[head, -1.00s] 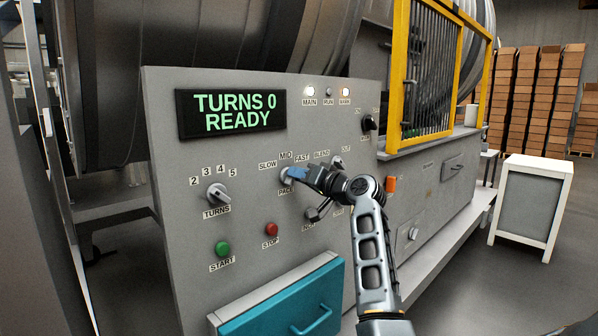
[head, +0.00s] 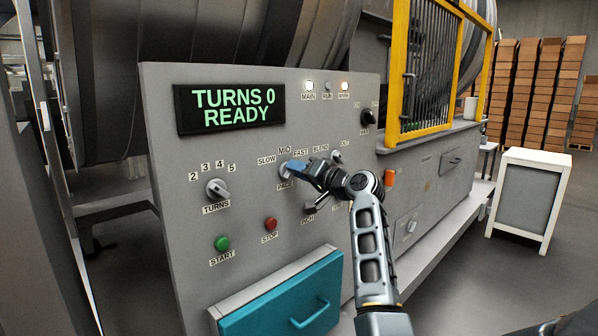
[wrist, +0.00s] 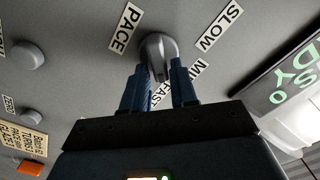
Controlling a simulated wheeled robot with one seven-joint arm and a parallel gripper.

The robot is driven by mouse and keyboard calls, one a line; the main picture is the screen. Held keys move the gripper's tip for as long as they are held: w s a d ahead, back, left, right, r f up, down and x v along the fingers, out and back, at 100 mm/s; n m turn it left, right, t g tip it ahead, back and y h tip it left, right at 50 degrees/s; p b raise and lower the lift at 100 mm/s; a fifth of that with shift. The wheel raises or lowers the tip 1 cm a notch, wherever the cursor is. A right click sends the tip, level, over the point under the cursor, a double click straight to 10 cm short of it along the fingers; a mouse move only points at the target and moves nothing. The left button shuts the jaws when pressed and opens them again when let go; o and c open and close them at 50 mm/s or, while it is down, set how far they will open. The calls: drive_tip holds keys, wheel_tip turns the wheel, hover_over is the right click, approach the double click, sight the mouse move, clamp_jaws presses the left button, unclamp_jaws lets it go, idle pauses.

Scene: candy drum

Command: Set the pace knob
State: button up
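The grey pace knob (wrist: 158,46) sits on the panel between the PACE, SLOW, MID and FAST labels in the wrist view. My gripper (wrist: 160,73) has its two blue fingers on either side of the knob's bar and appears shut on it. The bar runs down between the fingers, roughly towards MID and FAST; its exact setting is hard to tell. In the head view my gripper (head: 292,168) covers most of the knob. The display (head: 231,108) reads TURNS 0 READY.
Close by on the panel are the turns knob (head: 217,188), green start button (head: 222,243), red stop button (head: 270,224) and an inch lever (head: 316,206). A teal drawer (head: 285,305) is below. A yellow guard (head: 397,75) stands to the right.

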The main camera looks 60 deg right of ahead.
drive_tip(key=shift+o, duration=1.3)
drive_tip(key=b+v, duration=0.1)
drive_tip(key=v, duration=0.6)
drive_tip(key=shift+s, duration=0.4)
drive_tip(key=shift+a, duration=0.2)
drive_tip(key=s+a+f+n+g, duration=0.2)
drive_tip(key=s+a+f, duration=0.2)
drive_tip(key=a+f, duration=0.75)
drive_tip(key=s+a+f+n+g, duration=0.1)
drive_tip(key=s+a+f, duration=0.3)
drive_tip(key=a+f, duration=0.75)
drive_tip(key=s+a+f+n+y, duration=0.1)
drive_tip(key=s+a+f+n, duration=0.25)
drive_tip(key=s+a, duration=0.75)
drive_tip(key=s+a+r+n+y, duration=0.4)
drive_tip(key=s+a+r+n, duration=0.2)
drive_tip(key=s+a, duration=0.4)
drive_tip(key=v, duration=0.3)
drive_tip(key=shift+s+r, duration=0.2)
